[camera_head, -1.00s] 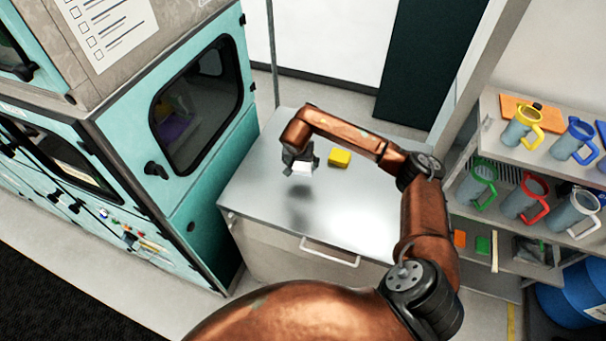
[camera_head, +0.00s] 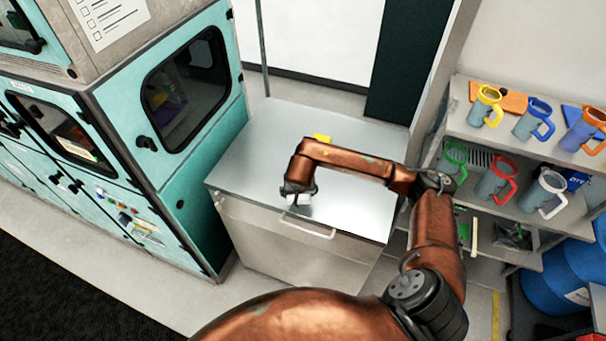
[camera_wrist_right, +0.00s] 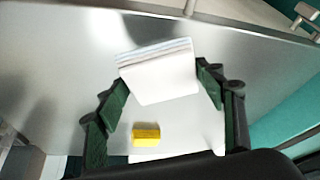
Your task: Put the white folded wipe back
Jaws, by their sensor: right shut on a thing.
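The white folded wipe (camera_wrist_right: 160,75) is a layered, roughly square pad between the fingers of my right gripper (camera_wrist_right: 163,84) in the wrist view. The gripper is shut on it. In the head view my right gripper (camera_head: 298,190) is over the front part of the steel counter (camera_head: 255,150), near its front edge and handle. Only a small white bit of the wipe (camera_head: 303,197) shows there. The wipe appears held above the top. My left gripper is not in view.
A yellow block (camera_wrist_right: 146,134) lies on the counter; my arm partly hides it in the head view (camera_head: 321,138). A teal cabinet (camera_head: 200,170) stands left of the counter. A shelf (camera_head: 470,126) with several colored-handled mugs stands right. The counter's left part is clear.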

